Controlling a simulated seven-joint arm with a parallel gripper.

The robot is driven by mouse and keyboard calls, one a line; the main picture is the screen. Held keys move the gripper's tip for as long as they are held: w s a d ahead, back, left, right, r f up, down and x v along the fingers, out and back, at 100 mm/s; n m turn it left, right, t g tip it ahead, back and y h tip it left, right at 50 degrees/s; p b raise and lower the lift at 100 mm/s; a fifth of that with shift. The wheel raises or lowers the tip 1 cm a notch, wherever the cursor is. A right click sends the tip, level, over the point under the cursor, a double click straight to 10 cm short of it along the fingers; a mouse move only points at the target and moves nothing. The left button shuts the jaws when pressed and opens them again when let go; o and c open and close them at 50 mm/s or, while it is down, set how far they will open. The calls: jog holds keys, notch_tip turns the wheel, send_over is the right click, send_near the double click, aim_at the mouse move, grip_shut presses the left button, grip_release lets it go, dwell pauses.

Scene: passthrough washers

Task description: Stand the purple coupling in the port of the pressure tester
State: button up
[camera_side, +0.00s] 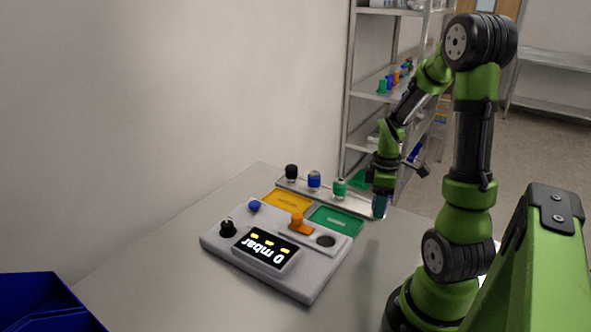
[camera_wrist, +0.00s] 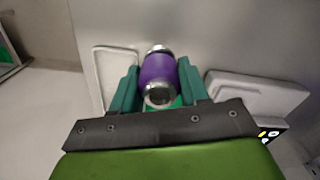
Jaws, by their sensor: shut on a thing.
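The purple coupling (camera_wrist: 158,72), with silver metal ends, sits between the two green fingers of my gripper (camera_wrist: 158,66) in the wrist view. My gripper is shut on it. In the side view my gripper (camera_side: 380,204) points down by the right end of the coupling rack, and its fingers hide much of the coupling. The grey pressure tester (camera_side: 225,243) stands to the left and nearer the camera, its display reading 0 mbar. A dark round opening (camera_side: 326,241), which looks like the port, is on its right part and looks empty. The tester also shows in the wrist view (camera_wrist: 250,90).
A pale rack (camera_side: 358,203) behind the tester holds black (camera_side: 291,171), blue (camera_side: 314,181) and green (camera_side: 339,188) couplings. Yellow (camera_side: 287,201) and green (camera_side: 337,221) pads lie before it. An orange part (camera_side: 297,220) rises beside the opening. A blue bin (camera_side: 40,303) is front left.

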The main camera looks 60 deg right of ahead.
jog(key=s+a, duration=0.4)
jog(key=a, duration=0.1)
jog(key=w+a+r+n, duration=0.8)
jog(key=w+a+n, duration=0.15)
jog(key=w, duration=0.25)
jog(key=shift+m, duration=0.25)
jog(key=shift+s+f, duration=0.2)
jog(key=shift+f, duration=2)
jog(key=shift+f, duration=0.15)
jog(key=shift+f, duration=0.85)
jog(key=shift+f, duration=0.15)
jog(key=shift+f, duration=0.45)
jog(key=shift+f, duration=0.25)
